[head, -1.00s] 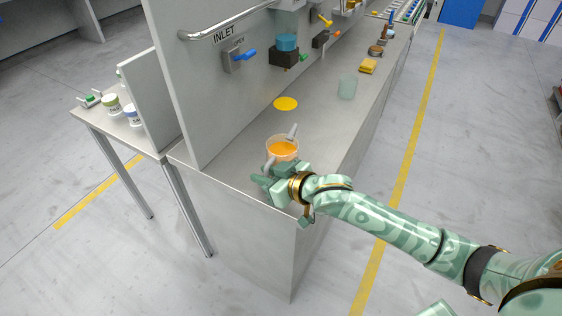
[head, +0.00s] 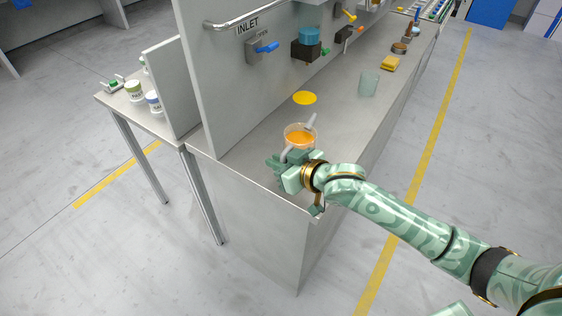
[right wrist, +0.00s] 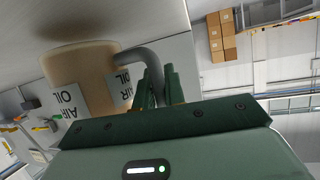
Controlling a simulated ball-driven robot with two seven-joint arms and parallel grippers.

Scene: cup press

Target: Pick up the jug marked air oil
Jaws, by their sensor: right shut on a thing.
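The jug marked air oil (head: 301,137) is a clear, pale jug with orange liquid, at the near end of the grey counter (head: 255,172). In the right wrist view the jug (right wrist: 82,68) shows its AIR OIL labels and a grey curved handle (right wrist: 143,56). My right gripper (head: 287,160) is on the near side of the jug. In the right wrist view its fingers (right wrist: 160,88) are shut on the handle. Whether the jug's base touches the counter is hidden. My left gripper is not in view.
The panel marked INLET (head: 245,80) rises at the left, with a blue-handled valve (head: 266,47). Open floor lies right of the counter.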

